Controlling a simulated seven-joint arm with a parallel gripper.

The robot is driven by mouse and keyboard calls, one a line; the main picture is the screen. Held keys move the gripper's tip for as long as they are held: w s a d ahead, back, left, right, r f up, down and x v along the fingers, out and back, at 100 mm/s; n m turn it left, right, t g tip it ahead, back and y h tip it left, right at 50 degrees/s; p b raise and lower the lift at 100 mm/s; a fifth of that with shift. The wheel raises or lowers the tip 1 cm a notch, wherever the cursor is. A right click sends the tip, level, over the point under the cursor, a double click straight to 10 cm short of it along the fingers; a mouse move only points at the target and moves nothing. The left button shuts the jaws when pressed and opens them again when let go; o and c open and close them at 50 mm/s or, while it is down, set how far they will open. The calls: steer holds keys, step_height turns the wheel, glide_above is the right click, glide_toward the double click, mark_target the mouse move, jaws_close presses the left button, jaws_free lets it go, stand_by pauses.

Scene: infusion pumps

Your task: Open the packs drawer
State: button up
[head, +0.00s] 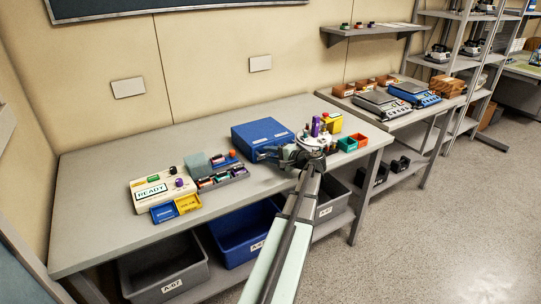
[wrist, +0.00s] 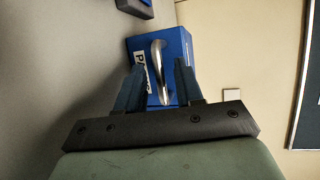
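The packs drawer is in a blue box (head: 262,131) on the workbench; its front (wrist: 172,48) shows in the wrist view with a white label, partly hidden, starting "PA". A curved metal handle (wrist: 158,72) stands out from that front. The drawer looks shut. My gripper (head: 264,154) is at the front of the box in the head view. In the wrist view my gripper (wrist: 159,68) is open, with one dark blue finger on each side of the handle. I cannot tell whether the fingers touch it.
Left of the box are a grey divided tray (head: 222,179) and a cream device marked READY (head: 162,190). A round white stand (head: 316,142) with small items and green and orange bins (head: 347,144) lie to the right. The bench front is mostly clear.

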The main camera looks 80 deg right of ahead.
steer(key=shift+w, duration=0.1)
steer(key=shift+c, duration=0.3)
jaws_close()
stand_by(1.1)
